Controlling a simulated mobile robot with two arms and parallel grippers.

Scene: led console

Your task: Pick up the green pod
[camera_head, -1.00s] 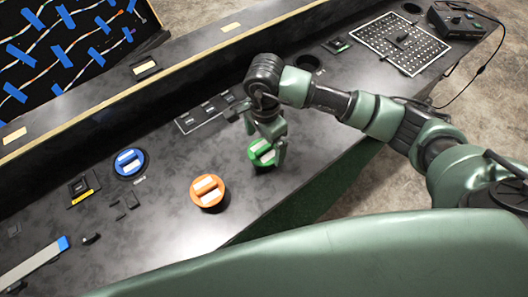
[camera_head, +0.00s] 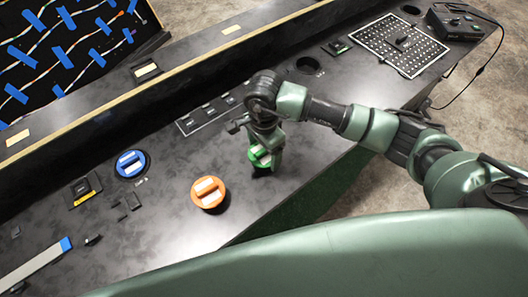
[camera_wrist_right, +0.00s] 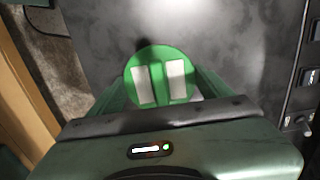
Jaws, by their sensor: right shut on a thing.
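The green pod (camera_head: 258,156) is a round green piece with two pale pads on top. It sits between the fingers of my right gripper (camera_head: 265,153), which is shut on it, partly hiding it in the head view. In the right wrist view the green pod (camera_wrist_right: 160,76) lies between the two fingers of my right gripper (camera_wrist_right: 160,92). A dark patch shows just below the pod in the head view; I cannot tell whether the pod touches the console top. My left gripper is not in view.
An orange pod (camera_head: 208,193) stands on the console (camera_head: 165,235) to the left, and a blue pod (camera_head: 131,163) farther left. An empty round hole (camera_head: 309,65) is at the back right. A perforated panel (camera_head: 403,44) and a black control box (camera_head: 462,24) lie at the right end.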

